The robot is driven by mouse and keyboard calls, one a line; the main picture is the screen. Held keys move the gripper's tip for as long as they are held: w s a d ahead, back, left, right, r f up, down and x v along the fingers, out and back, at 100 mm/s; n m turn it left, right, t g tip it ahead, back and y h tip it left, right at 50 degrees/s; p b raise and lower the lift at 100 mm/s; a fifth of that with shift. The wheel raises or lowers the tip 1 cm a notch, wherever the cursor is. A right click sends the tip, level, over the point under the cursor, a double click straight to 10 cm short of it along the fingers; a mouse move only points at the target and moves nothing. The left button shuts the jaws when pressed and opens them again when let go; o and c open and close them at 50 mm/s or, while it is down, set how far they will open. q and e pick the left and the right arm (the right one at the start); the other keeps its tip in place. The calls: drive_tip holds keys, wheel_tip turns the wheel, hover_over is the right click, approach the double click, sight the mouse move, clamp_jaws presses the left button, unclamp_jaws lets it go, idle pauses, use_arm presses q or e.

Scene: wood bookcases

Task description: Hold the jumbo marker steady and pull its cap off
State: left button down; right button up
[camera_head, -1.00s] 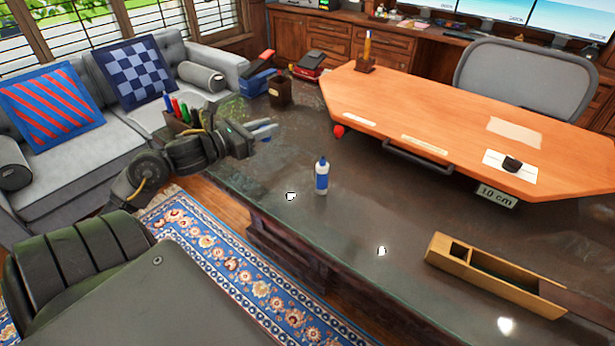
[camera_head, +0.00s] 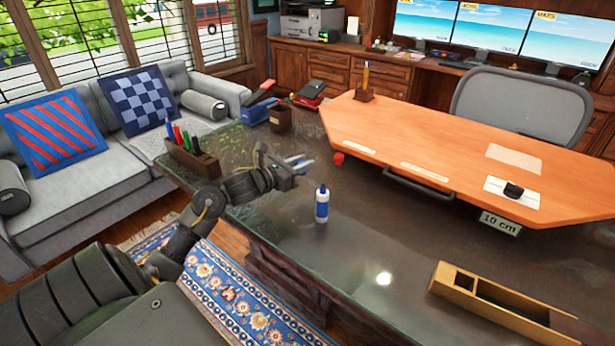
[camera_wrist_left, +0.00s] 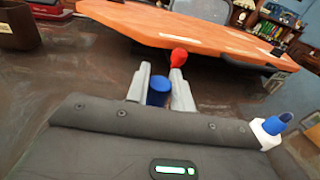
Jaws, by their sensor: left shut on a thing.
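My left gripper (camera_head: 298,163) is over the dark desktop, left of and beyond the white and blue bottle (camera_head: 322,206). In the left wrist view its two pale fingers (camera_wrist_left: 161,92) are shut on a blue cylinder (camera_wrist_left: 158,91), which looks like the jumbo marker. Only a short part of the cylinder shows. I cannot tell where its cap meets its body. My right gripper is not in view.
The desktop (camera_head: 290,240) is clear around the bottle. A pen holder (camera_head: 192,158) with several markers stands left. A red knob-like thing (camera_head: 338,158) is near the raised orange top (camera_head: 440,135). A wooden box (camera_head: 500,305) lies at the front right.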

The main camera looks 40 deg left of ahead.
use_arm(q)
drive_tip(key=shift+w+d+f, duration=0.25)
drive_tip(key=shift+w+f, duration=0.3)
drive_tip(key=shift+f, duration=0.15)
drive_tip(key=f, duration=0.3)
drive_tip(key=shift+w+d+f, duration=0.1)
drive_tip(key=shift+w+f, duration=0.05)
drive_tip(key=shift+w, duration=0.1)
drive_tip(key=shift+f, duration=0.2)
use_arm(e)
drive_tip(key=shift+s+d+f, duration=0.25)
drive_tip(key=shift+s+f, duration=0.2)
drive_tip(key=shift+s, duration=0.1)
use_arm(q)
drive_tip(key=shift+f, duration=0.1)
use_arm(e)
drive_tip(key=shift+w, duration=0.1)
use_arm(q)
drive_tip(key=shift+f, duration=0.15)
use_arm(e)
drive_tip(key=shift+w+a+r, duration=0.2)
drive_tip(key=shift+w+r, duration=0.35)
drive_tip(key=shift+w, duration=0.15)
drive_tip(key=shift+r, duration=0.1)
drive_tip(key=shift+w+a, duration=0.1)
